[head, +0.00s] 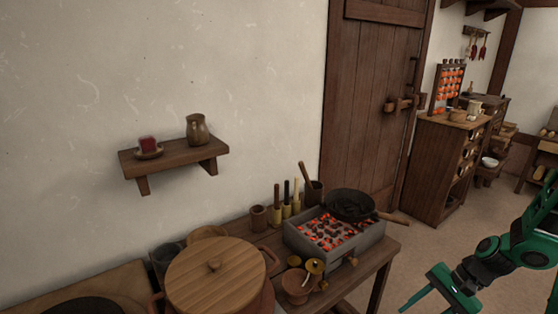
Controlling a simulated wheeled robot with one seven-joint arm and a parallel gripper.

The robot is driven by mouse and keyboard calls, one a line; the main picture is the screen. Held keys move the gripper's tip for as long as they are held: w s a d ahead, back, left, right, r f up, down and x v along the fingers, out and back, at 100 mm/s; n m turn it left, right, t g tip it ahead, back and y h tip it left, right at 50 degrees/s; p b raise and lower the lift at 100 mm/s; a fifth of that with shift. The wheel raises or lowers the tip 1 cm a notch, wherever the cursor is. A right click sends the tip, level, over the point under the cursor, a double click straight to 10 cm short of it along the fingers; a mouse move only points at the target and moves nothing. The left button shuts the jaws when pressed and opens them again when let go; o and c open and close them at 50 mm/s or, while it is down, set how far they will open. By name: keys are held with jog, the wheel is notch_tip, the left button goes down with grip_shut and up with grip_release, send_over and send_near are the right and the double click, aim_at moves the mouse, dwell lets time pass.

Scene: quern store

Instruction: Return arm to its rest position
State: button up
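My green and black arm reaches in from the right edge in the head view. My gripper (440,287) is low at the lower right, over the floor and to the right of the wooden table. It points down and to the left, and the bottom edge cuts it off. One green finger shows; the other cannot be made out, so its opening is unclear. I see nothing held in the visible part.
The table (378,262) bears a charcoal brazier (300,246) with a black pan (349,205), its handle jutting right, and a lidded pot (216,275). A wall shelf (172,156) holds a jug. A cabinet (437,165) stands behind. Floor (425,255) between is clear.

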jog(key=s+d+r+n+h, duration=0.2)
jog(key=s+r+h, duration=0.1)
jog(key=s+r, duration=0.6)
jog(key=s+d+r+n+h, duration=0.2)
jog(key=s+r+h, duration=0.1)
jog(key=s+r, duration=0.6)
notch_tip(320, 180, up, 4)
jog(key=shift+s+d+r+n, duration=0.1)
jog(key=shift+s+d+n, duration=0.1)
jog(key=shift+d+n, duration=0.15)
jog(key=shift+w, duration=0.15)
jog(key=shift+w+f+h, duration=0.25)
jog(key=shift+w+h, duration=0.05)
jog(key=shift+w, duration=0.2)
dwell(0.4)
